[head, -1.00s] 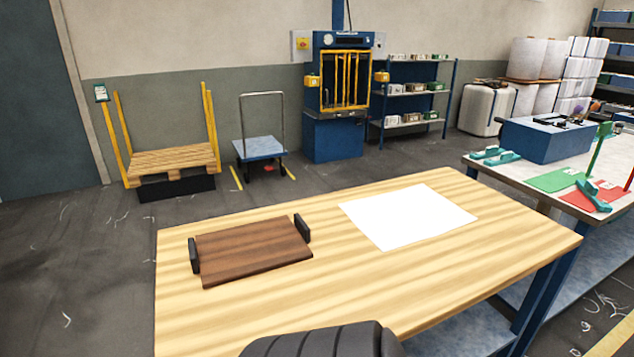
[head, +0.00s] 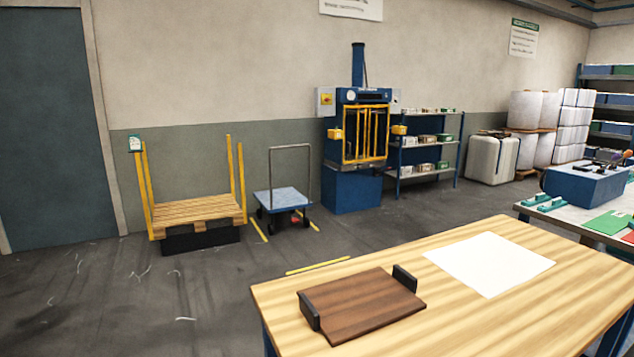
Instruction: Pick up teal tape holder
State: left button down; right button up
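Small teal tape holders (head: 543,202) lie at the left end of the grey-topped bench (head: 570,223) on the right side of the head view. They sit in front of a blue box, and they are small at this distance. No gripper of mine shows in the head view, so I cannot see either one relative to the holders.
A wooden table (head: 462,318) fills the lower right, with a dark brown tray (head: 362,306) and a white sheet (head: 489,263) on it. A blue box (head: 584,186) and a green mat (head: 607,223) are on the bench. Open floor (head: 130,310) lies left, before a pallet stand (head: 200,210) and a cart (head: 283,200).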

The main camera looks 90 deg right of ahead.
aim_at(540, 198)
jog(key=i+l+z, duration=0.95)
jog(key=i+z, duration=0.45)
jog(key=i, duration=0.15)
jog(key=i+z, duration=0.45)
jog(key=i, duration=0.15)
jog(key=i+j+z, duration=0.3)
jog(key=i+z, duration=0.15)
jog(key=i+l+z, duration=0.2)
jog(key=i+z, duration=0.25)
jog(key=i+l+z, duration=0.15)
jog(key=i+z, duration=0.55)
jog(key=z, duration=0.15)
jog(key=i+j+z, duration=0.2)
jog(key=i+z, duration=0.25)
jog(key=k, duration=0.1)
